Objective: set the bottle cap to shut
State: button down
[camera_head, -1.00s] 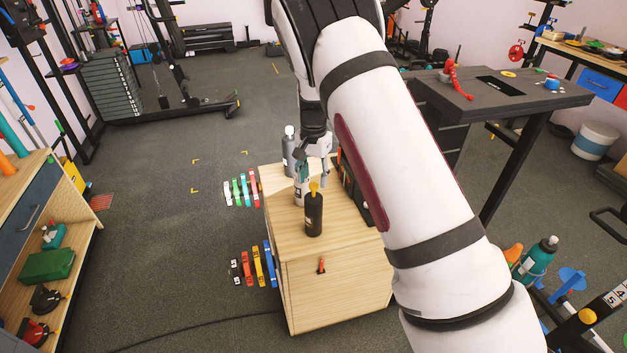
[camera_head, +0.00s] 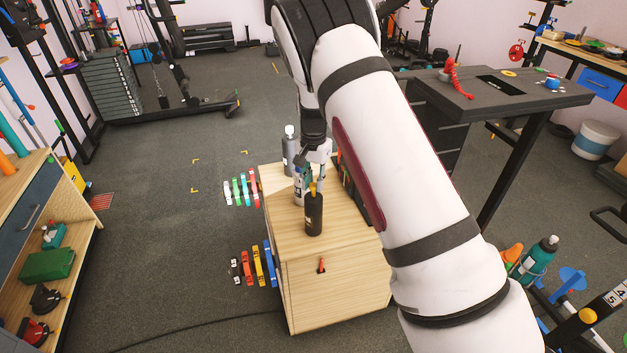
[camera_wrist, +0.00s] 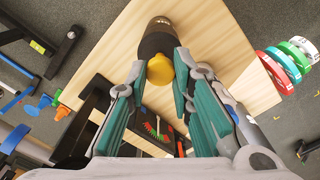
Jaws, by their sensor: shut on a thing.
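A black bottle (camera_head: 314,215) with a yellow cap (camera_head: 313,188) stands upright near the front of the wooden cabinet's top. In the wrist view the yellow cap (camera_wrist: 160,70) sits between my fingertips, with the dark bottle (camera_wrist: 157,38) beyond it. My gripper (camera_head: 314,177) is at the top of the bottle and shut on the yellow cap. The fingers partly cover the cap in the head view. I cannot tell whether the cap is fully seated.
A grey bottle (camera_head: 289,158) with a white cap and a pale bottle (camera_head: 298,188) stand behind the black one. The wooden cabinet (camera_head: 285,235) has a dark rack (camera_head: 352,187) at its right.

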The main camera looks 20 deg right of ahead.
aim_at(314, 184)
jog(key=shift+f+b, duration=0.4)
jog(key=shift+f, duration=0.5)
jog(key=c, duration=1.4)
grip_release()
jog(key=shift+r, duration=0.1)
notch_tip(314, 184, up, 12)
